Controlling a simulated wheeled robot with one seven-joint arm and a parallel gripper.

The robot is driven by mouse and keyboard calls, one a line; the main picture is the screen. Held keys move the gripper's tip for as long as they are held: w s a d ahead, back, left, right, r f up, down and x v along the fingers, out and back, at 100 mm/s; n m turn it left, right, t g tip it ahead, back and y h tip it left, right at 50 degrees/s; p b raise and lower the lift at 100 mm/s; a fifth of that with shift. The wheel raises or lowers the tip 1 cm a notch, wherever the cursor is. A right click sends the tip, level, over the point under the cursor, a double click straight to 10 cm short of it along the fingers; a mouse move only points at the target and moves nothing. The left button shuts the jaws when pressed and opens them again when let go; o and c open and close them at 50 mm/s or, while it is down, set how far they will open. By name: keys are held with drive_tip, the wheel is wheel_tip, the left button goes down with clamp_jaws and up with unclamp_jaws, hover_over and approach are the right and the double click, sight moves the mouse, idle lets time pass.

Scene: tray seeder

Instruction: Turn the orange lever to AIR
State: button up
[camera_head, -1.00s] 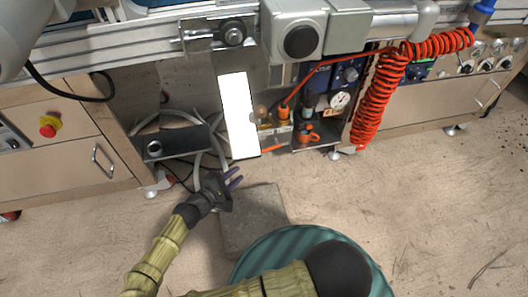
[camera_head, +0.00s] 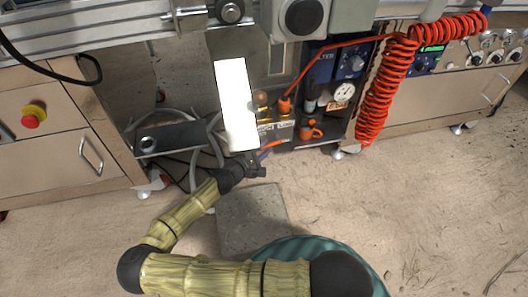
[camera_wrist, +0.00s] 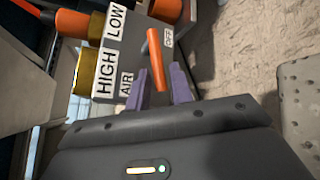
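The orange lever (camera_wrist: 155,55) shows in the wrist view on the front of a grey block (camera_wrist: 112,50) labelled HIGH, LOW, AIR and OFF. OFF is to the right of the lever, AIR to its lower left. The lever's near end reaches between the two purple fingertips of my gripper (camera_wrist: 163,86), which are apart. I see a gap on the right side; contact on the left cannot be told. In the head view the lever (camera_head: 271,146) is a small orange bar below the block, and my gripper (camera_head: 262,161) is just beneath it, partly hidden by my wrist.
A bright white panel (camera_head: 236,105) stands left of the block. An orange fitting (camera_head: 311,130) and a pressure gauge (camera_head: 344,92) are to the right. A coiled red hose (camera_head: 376,95) hangs farther right. A dark shelf (camera_head: 172,139) with grey tubing is at left.

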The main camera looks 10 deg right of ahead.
drive_tip(key=shift+w+d, duration=0.2)
drive_tip(key=shift+d, duration=0.05)
clamp_jaws()
drive_tip(key=shift+r+p, duration=0.4)
drive_tip(key=shift+p, duration=0.85)
drive_tip(key=r+m+y+p, duration=0.1)
drive_tip(key=y+p, duration=0.1)
drive_tip(key=p, duration=0.3)
drive_tip(key=shift+g, duration=0.4)
drive_tip(key=shift+f+p, duration=0.15)
drive_tip(key=shift+p, duration=0.15)
drive_tip(key=shift+f, duration=0.1)
